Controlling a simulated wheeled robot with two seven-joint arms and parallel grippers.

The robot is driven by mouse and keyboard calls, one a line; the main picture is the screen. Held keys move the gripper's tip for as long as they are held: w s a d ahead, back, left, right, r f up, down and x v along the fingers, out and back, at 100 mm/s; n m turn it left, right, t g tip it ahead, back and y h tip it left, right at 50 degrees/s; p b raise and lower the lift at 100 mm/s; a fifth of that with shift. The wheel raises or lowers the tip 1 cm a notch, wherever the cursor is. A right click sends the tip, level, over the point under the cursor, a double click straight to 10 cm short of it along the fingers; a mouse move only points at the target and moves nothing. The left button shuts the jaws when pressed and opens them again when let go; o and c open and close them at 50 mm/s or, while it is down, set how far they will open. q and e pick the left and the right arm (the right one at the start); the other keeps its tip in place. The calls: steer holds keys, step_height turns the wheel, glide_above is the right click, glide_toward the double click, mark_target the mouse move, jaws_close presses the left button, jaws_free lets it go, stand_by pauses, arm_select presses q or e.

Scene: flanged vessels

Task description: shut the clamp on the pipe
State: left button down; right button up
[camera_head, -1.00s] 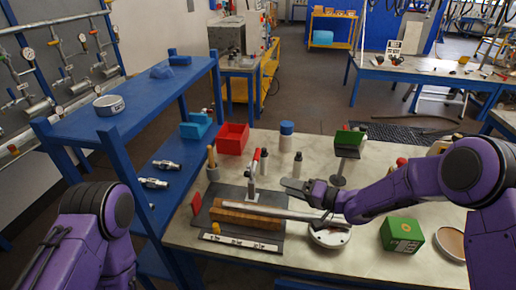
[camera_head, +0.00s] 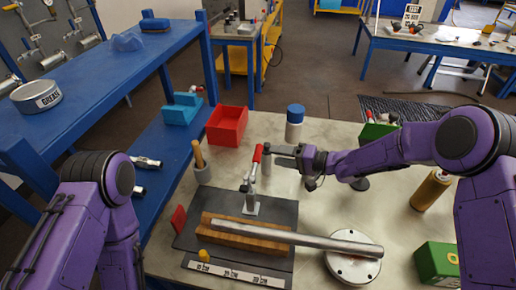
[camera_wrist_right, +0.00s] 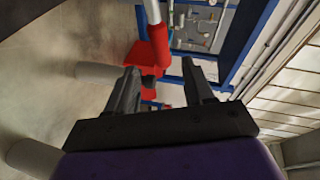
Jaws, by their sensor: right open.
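The toggle clamp (camera_head: 250,190) stands on a dark plate, its red-tipped handle (camera_head: 257,154) raised upright. The metal pipe (camera_head: 310,240) lies on a wooden block (camera_head: 240,232), its right end over a round white flange disc (camera_head: 352,265). My right gripper (camera_head: 272,151) is open, its fingertips right beside the red handle in the head view. In the right wrist view the open fingers (camera_wrist_right: 160,68) point towards the red handle (camera_wrist_right: 161,48), which shows just past the tips; I cannot tell whether they touch. Only my left arm shows at lower left; its gripper is out of view.
A red bin (camera_head: 228,126) and a blue-capped bottle (camera_head: 294,124) stand behind the clamp. A pot with a wooden-handled tool (camera_head: 200,165) is to its left. A green box (camera_head: 438,264) sits at the right. A blue shelf (camera_head: 75,90) borders the left.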

mark_target(259, 153)
steer(key=a, duration=0.3)
steer(key=shift+w+a+r+p, duration=0.1)
steer(key=shift+a+p, duration=0.25)
steer(key=shift+p, duration=0.05)
steer(key=w+a+f, duration=0.2)
steer(key=w+a, duration=0.1)
steer(key=shift+a+p, duration=0.1)
steer(key=shift+p, duration=0.2)
steer(key=shift+s+r, duration=0.2)
steer(key=shift+s, duration=0.1)
arm_select(q)
steer(key=shift+s+r, duration=0.2)
steer(key=shift+r, duration=0.3)
steer(key=shift+s+r, duration=0.2)
steer(key=shift+r, duration=0.3)
arm_select(e)
steer(key=shift+w, duration=0.1)
jaws_close()
